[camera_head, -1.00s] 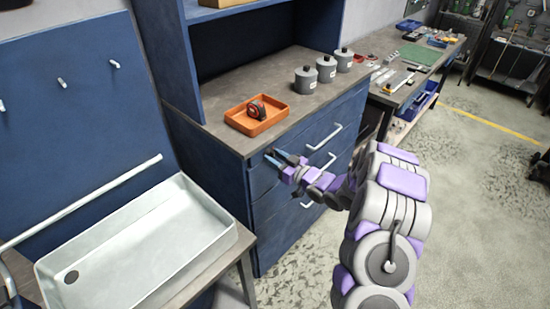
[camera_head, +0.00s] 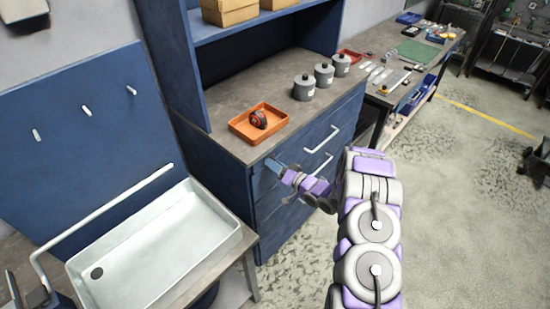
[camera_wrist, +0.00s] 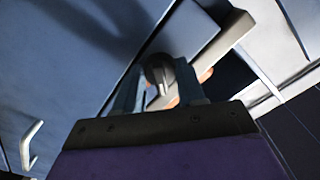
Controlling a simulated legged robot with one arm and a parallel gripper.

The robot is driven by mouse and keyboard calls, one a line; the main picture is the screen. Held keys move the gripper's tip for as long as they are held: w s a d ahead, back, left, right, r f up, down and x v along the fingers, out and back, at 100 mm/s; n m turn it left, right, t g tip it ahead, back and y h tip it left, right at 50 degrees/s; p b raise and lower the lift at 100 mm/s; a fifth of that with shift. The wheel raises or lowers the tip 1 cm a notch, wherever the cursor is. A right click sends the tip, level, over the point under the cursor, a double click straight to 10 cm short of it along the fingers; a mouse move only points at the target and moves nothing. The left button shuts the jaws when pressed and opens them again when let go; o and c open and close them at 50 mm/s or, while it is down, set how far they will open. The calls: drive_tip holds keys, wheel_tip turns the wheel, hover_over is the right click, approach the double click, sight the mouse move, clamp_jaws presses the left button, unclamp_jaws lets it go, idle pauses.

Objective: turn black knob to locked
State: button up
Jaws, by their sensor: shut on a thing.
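My gripper (camera_head: 274,167) is at the upper left of the blue cabinet's drawer front, just below the worktop edge. In the wrist view, a dark rounded knob (camera_wrist: 160,70) sits between the two blue-grey fingers (camera_wrist: 157,90), and the gripper is shut on it. The knob has a paler ridge across its face; I cannot read any mark for its turned position. In the head view the knob is hidden behind my gripper.
An orange tray (camera_head: 237,128) with a red-and-black tape measure (camera_head: 258,119) stands on the worktop above my gripper. Several grey lidded canisters (camera_head: 304,88) stand behind it. White drawer handles (camera_head: 322,140) project to the right. A white sink (camera_head: 150,250) is at the left.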

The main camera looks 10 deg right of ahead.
drive_tip(key=m+p, duration=0.4)
drive_tip(key=m, duration=0.5)
drive_tip(key=shift+d+r+p, duration=0.1)
drive_tip(key=shift+d+p, duration=0.05)
drive_tip(key=shift+p, duration=0.15)
drive_tip(key=shift+m, duration=0.4)
drive_tip(key=o, duration=1)
drive_tip(key=shift+w, duration=0.15)
drive_tip(key=shift+o, duration=0.3)
drive_tip(key=shift+d, duration=0.1)
drive_tip(key=shift+s, duration=0.2)
drive_tip(key=v, duration=1.7)
drive_tip(key=shift+d, duration=0.15)
